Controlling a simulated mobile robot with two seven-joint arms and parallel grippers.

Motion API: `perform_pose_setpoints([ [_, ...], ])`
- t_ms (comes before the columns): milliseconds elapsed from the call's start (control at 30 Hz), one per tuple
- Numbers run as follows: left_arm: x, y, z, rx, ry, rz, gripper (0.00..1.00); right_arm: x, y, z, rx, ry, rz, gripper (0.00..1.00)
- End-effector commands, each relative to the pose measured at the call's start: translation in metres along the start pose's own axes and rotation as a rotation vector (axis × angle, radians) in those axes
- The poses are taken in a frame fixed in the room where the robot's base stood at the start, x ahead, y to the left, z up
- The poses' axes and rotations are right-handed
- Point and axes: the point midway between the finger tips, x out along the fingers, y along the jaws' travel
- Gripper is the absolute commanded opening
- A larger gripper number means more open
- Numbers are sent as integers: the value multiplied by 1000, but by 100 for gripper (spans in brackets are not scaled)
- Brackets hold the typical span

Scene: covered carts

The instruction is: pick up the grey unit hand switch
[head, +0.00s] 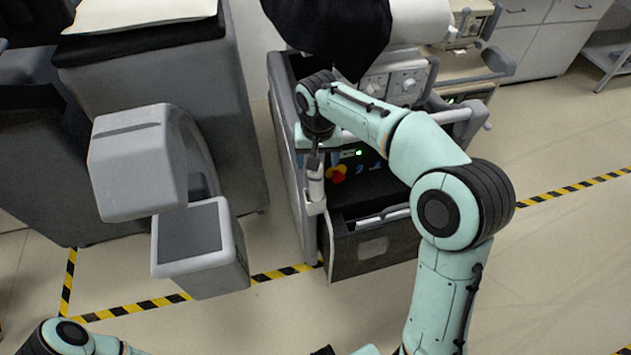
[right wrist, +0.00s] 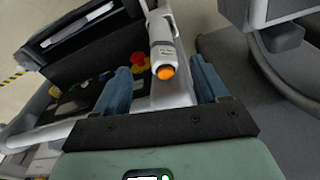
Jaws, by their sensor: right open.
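The hand switch (right wrist: 164,48) is a pale grey-white cylinder with an orange button on its near end. In the right wrist view it lies between the two blue fingers of my right gripper (right wrist: 163,84), with gaps on both sides. In the head view the switch (head: 315,186) sits upright at the left side of the grey cart unit (head: 293,190), in a white holder. My right gripper (head: 315,150) is open just above it, partly hidden by its own wrist. Only part of my left arm shows at the bottom left; its gripper is out of the picture.
A red and yellow knob (head: 337,173) and a green light are on the cart close by. An open dark drawer (head: 372,250) juts out below. A grey machine with a curved arm (head: 138,165) stands to the left.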

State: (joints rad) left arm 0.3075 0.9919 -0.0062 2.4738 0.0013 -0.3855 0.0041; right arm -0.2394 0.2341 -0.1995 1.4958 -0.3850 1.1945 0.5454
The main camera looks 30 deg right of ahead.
Motion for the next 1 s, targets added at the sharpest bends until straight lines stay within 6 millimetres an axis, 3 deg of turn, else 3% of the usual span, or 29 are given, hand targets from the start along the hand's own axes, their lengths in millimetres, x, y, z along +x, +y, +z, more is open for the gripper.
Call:
perform_pose_setpoints([
  [267, 2, -1, 0, 0, 0, 0, 72, 23, 0, -1, 0, -2, 1, 73],
  [533, 3, -1, 1, 0, -1, 0, 72, 62, -2, -4, -1, -2, 1, 73],
  [833, 3, -1, 1, 0, -1, 0, 72, 67, -2, -4, 0, 1, -1, 73],
  [867, 3, -1, 1, 0, -1, 0, 72, 67, -2, -4, 0, 1, -1, 69],
  [1000, 3, -1, 1, 0, -1, 0, 72, 67, -2, -4, 0, 1, -1, 24],
])
